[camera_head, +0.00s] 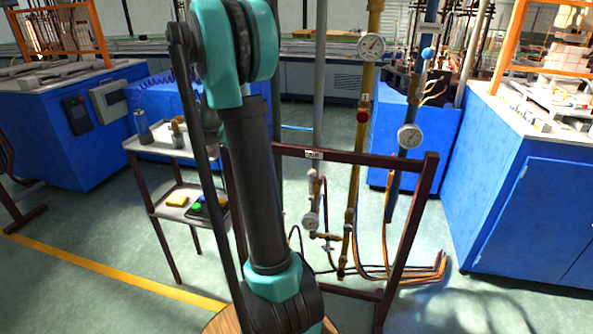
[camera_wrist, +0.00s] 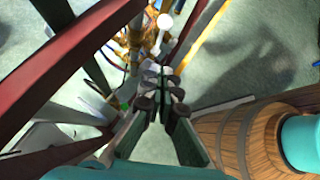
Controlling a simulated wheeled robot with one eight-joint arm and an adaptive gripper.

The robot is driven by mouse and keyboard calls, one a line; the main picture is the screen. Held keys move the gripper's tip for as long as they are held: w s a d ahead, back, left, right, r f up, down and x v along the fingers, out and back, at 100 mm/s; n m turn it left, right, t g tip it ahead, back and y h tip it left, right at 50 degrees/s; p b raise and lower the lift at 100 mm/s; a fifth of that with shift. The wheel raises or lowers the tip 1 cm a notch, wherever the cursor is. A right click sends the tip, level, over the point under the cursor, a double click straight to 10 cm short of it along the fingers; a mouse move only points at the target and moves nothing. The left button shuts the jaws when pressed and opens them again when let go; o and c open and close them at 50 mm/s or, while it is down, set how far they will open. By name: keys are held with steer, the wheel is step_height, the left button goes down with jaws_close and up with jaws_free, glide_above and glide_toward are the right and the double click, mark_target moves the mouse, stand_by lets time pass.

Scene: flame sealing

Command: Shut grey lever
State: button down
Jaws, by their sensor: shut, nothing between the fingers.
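A pale ball-ended lever (camera_wrist: 165,20), likely the grey lever, shows at the top of the wrist view, beside brass fittings (camera_wrist: 134,40). My gripper (camera_wrist: 164,78) is shut and empty, its fingertips just below the ball in the picture; I cannot tell whether they touch. In the head view my arm hides the gripper. A grey pipe (camera_head: 319,100) stands there with a pale knob (camera_head: 312,174) and a gauge (camera_head: 311,220) low down. The lever's exact angle is unclear.
A dark red frame (camera_head: 410,235) surrounds the pipes; its bars (camera_wrist: 70,70) lie close left of my gripper. A yellow pipe (camera_head: 369,85) has a red knob (camera_head: 362,116); a blue-knobbed pipe stands right. A shelf cart (camera_head: 160,150) stands left, a wooden barrel (camera_wrist: 235,135) near my gripper.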

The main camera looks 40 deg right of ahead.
glide_toward(312, 185)
steer(key=shift+s+d+f, duration=0.1)
steer(key=shift+s+d, duration=0.15)
steer(key=shift+d, duration=0.45)
steer(key=shift+s+d, duration=0.2)
steer(key=shift+d, duration=0.55)
